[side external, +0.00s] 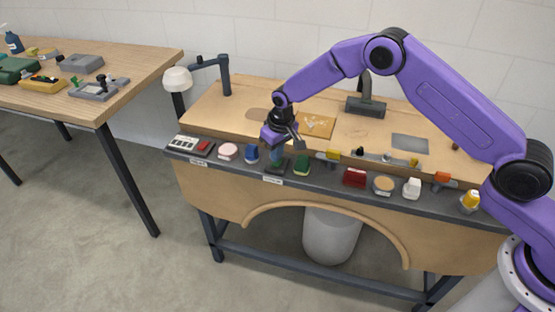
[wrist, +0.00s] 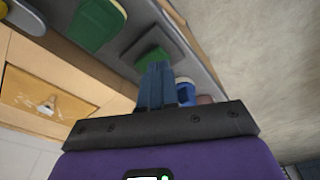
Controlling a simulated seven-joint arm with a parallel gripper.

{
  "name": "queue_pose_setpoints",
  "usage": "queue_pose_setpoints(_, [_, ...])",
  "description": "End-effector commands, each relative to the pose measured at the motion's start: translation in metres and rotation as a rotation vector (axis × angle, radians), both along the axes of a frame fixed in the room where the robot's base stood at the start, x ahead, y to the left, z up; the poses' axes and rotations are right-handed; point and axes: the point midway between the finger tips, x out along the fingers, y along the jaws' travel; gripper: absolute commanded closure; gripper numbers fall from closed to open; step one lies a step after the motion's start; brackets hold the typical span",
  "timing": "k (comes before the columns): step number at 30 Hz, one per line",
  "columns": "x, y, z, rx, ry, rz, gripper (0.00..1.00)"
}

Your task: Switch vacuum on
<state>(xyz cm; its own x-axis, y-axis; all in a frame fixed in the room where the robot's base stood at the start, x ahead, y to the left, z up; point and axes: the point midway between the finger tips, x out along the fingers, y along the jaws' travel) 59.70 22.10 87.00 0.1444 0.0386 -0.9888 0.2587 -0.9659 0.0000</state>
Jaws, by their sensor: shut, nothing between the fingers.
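A dark switch box with a green part on top (side external: 277,167) sits on the grey front ledge of the workbench, with a small white label (side external: 273,181) below it. The label is too small to read. My gripper (side external: 276,157) is over this box, fingers pointing down, shut and empty. In the wrist view the closed blue-grey fingers (wrist: 157,84) reach toward the green part on its dark base (wrist: 152,53) and partly overlap it. Whether they touch cannot be told. Another labelled box with a red switch (side external: 203,147) is at the ledge's left end.
Along the ledge, a blue item (side external: 251,154) stands left of the box and a green item (side external: 302,165) right of it, both close. A pink round item (side external: 228,152) and a red item (side external: 355,177) are farther off. A lamp (side external: 178,80) stands at the back left.

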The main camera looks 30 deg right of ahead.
Motion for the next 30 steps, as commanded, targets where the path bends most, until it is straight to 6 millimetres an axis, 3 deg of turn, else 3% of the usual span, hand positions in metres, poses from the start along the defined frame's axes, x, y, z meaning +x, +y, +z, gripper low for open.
queue_pose_setpoints(30, [0.000, 0.000, -0.011, 0.000, 0.000, 0.000, 1.00])
